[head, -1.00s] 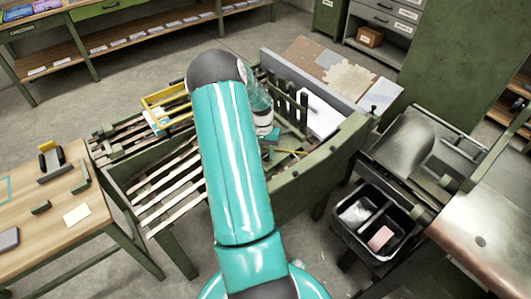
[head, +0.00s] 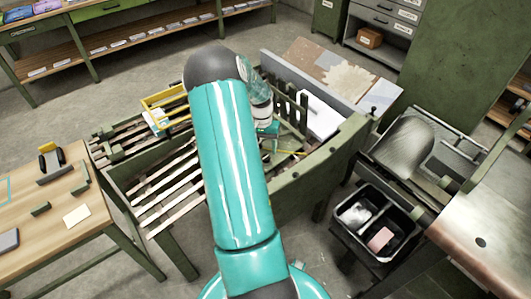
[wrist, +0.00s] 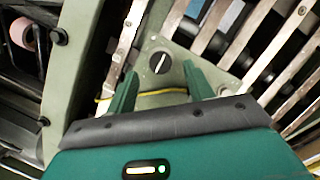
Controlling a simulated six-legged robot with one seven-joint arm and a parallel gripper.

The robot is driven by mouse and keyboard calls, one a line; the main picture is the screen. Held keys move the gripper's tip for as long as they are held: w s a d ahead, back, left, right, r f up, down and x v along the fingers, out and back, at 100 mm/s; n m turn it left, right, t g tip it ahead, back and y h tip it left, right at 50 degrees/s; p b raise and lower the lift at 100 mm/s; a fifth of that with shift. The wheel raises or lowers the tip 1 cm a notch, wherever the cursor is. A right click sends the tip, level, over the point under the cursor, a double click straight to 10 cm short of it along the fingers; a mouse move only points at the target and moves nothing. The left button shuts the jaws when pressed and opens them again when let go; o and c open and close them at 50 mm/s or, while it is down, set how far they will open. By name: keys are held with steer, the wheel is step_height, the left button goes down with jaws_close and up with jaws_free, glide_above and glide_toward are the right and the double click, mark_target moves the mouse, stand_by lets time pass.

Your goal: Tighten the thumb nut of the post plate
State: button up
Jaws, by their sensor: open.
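In the wrist view, the thumb nut (wrist: 159,62) is a dark round knob with a pale bar across its face. It sits on the grey-green post plate (wrist: 175,78), among the pale slats. My gripper (wrist: 160,74) is open, with one green finger on each side below the nut. Nothing is held between the fingers, and the nut appears just beyond the gap between the tips. In the head view, my gripper (head: 268,129) is small and partly behind my arm, over the slatted green frame. The nut cannot be made out there.
The slatted bench (head: 165,190) has green side rails, and a curved green rail (head: 310,165) stands right of my gripper. A yellow frame (head: 165,103) lies at left. A wooden table (head: 40,235) is at far left; a black bin (head: 375,225) is at right.

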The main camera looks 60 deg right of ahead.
step_height(320, 180, up, 10)
steer(key=w+d, duration=0.1)
steer(key=shift+w+d+r, duration=0.15)
steer(key=shift+w, duration=0.05)
steer(key=shift+w, duration=0.1)
stand_by(0.4)
steer(key=w+a+r+n+t, duration=0.1)
steer(key=w+a+r+n, duration=0.1)
steer(key=w+a+r, duration=0.5)
steer(key=w+a+r+n+t+h, duration=0.1)
steer(key=a+r+n, duration=0.25)
steer(key=a, duration=0.75)
steer(key=w+a+r+n+t, duration=0.1)
steer(key=w+a+r+n, duration=0.15)
steer(key=a+r, duration=0.5)
steer(key=s+a+r+n+t, duration=0.1)
steer(key=s+a+n, duration=0.3)
steer(key=a, duration=0.9)
steer(key=s+a+r+n+t, duration=0.1)
steer(key=s+a+n+t, duration=0.2)
steer(key=a, duration=0.9)
steer(key=shift+s+a+r+n, duration=0.35)
steer(key=shift+s+r+n, duration=0.05)
steer(key=shift+s, duration=0.5)
